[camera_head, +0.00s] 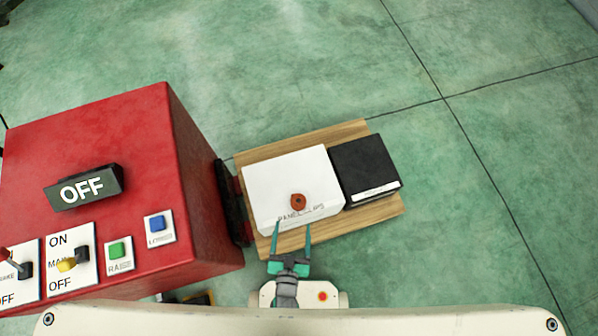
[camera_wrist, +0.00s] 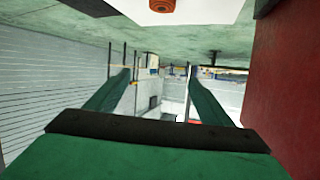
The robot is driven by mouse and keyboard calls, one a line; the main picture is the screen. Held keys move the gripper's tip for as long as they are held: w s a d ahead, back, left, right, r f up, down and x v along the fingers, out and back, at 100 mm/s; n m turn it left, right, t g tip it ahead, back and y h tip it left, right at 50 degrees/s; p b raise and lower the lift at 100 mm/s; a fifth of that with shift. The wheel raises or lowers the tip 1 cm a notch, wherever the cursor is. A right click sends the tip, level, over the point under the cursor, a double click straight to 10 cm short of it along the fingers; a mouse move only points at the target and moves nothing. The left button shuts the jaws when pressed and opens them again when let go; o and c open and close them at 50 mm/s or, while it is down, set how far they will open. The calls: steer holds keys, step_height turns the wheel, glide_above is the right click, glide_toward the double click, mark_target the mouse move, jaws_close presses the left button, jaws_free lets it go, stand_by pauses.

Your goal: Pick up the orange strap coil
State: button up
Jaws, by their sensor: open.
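The orange strap coil (camera_head: 298,202) is a small round roll with a dark centre. It lies on top of the white box (camera_head: 285,172) marked "PANEL CLIPS", near the box's front edge. In the wrist view the coil (camera_wrist: 176,5) shows at the top edge, partly cut off, on the white surface (camera_wrist: 222,10). My gripper (camera_head: 292,228) has two green fingers, spread apart and empty. Its fingertips are just short of the coil in the head view, one to each side of its line. In the wrist view the fingers (camera_wrist: 160,85) also stand apart with nothing between them.
A black box (camera_head: 364,170) stands right of the white box on a wooden board (camera_head: 385,212). A red control cabinet (camera_head: 190,190) with switches and buttons rises close on the left; its red side (camera_wrist: 288,90) fills the wrist view's right edge. Green floor (camera_head: 480,240) is clear to the right.

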steer(key=g+h, duration=0.1)
glide_toward(298, 201)
steer(key=x, duration=0.3)
steer(key=shift+d+f, duration=0.2)
steer(key=shift+d, duration=0.05)
steer(key=shift+x, duration=5.4)
steer(key=shift+a, duration=0.15)
steer(key=c, duration=1.3)
